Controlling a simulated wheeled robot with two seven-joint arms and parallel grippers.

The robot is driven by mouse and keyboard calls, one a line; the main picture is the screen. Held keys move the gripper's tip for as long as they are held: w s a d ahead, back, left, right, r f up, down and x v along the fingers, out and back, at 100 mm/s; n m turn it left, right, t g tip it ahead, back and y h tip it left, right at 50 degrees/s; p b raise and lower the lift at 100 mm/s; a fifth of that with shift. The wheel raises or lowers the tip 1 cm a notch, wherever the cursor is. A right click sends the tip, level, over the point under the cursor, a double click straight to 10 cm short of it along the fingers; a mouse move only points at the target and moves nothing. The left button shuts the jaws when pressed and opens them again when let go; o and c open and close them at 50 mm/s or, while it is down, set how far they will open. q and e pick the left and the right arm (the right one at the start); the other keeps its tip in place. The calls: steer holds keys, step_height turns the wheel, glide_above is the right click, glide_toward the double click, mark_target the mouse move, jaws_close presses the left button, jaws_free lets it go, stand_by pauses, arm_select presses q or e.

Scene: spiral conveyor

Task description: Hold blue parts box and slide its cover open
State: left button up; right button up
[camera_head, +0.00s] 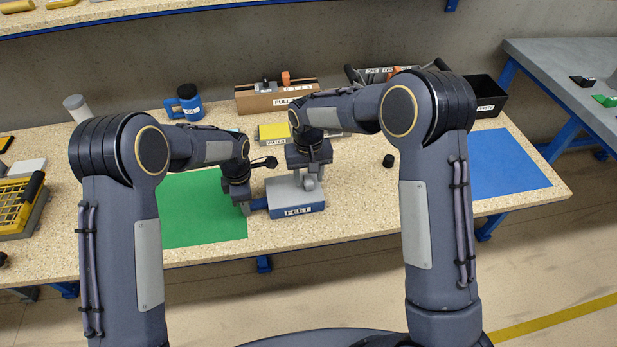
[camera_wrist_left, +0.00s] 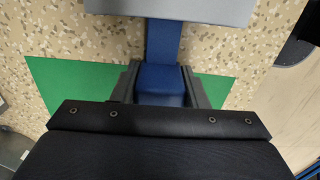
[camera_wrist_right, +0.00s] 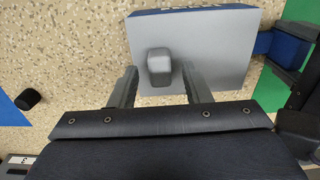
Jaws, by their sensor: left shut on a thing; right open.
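The blue parts box (camera_head: 298,211) stands on the table near its front edge, with a grey cover (camera_head: 286,190) on top and a label on its front. My left gripper (camera_head: 245,207) is shut on the blue handle (camera_wrist_left: 163,84) at the box's left side; the handle sits between the fingers in the left wrist view. My right gripper (camera_head: 308,178) is above the cover, open, with its fingers on either side of the grey knob (camera_wrist_right: 159,68). In the right wrist view the fingers stand apart from the knob, which is slightly ahead of them. The cover looks closed.
A green mat (camera_head: 200,215) lies left of the box and a blue mat (camera_head: 505,165) far right. A small black cylinder (camera_head: 388,160) stands right of the box. A blue mug (camera_head: 187,104), a yellow block (camera_head: 273,132) and a wooden box (camera_head: 262,100) are behind.

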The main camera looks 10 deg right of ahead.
steer(key=shift+f, duration=0.75)
jaws_close()
